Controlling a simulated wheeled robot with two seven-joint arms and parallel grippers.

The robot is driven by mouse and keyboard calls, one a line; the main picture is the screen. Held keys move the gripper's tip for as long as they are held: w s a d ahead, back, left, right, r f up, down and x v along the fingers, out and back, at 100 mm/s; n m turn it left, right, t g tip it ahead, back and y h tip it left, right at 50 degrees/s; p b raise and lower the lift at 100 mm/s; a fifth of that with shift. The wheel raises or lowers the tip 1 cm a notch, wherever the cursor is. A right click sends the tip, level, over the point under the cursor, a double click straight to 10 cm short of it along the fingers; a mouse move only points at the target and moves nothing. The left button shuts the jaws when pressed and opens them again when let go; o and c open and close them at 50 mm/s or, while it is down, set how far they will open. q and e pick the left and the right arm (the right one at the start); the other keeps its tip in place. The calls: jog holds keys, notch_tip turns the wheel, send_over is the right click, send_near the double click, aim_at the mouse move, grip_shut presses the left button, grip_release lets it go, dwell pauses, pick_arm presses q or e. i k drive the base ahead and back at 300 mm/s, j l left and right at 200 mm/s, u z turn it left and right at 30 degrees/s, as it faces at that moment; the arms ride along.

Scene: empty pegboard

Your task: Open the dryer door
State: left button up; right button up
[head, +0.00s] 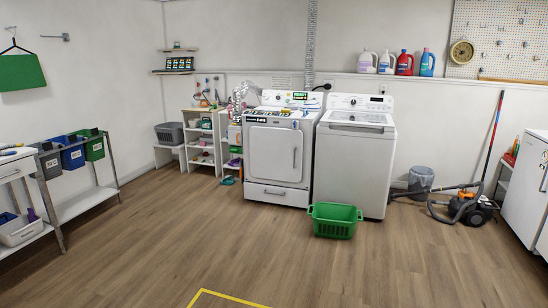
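In the head view the white dryer (260,188) stands against the back wall, left of the washer. Its front door (273,151) looks closed, with a vertical handle (294,157) on the door's right side. A drawer-like panel with a horizontal handle (275,191) is below the door. A silver duct (240,96) runs at the dryer's back left. The dryer is some way off across the floor. Neither of my grippers shows in the view.
A white top-loading washer (352,165) stands right of the dryer. A green basket (335,221) sits on the floor before it. A vacuum cleaner (472,206) and a grey bin (420,180) are at right. A cart (90,203) is at left. The wooden floor (190,240) between is clear.

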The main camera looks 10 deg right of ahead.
aim_at(276, 153)
jog(key=i+l+z, duration=0.35)
jog(key=i, duration=0.65)
jog(key=i+z, duration=0.4)
jog(key=i, duration=3.3)
jog(key=i+l+u, duration=0.1)
jog(key=i, duration=1.25)
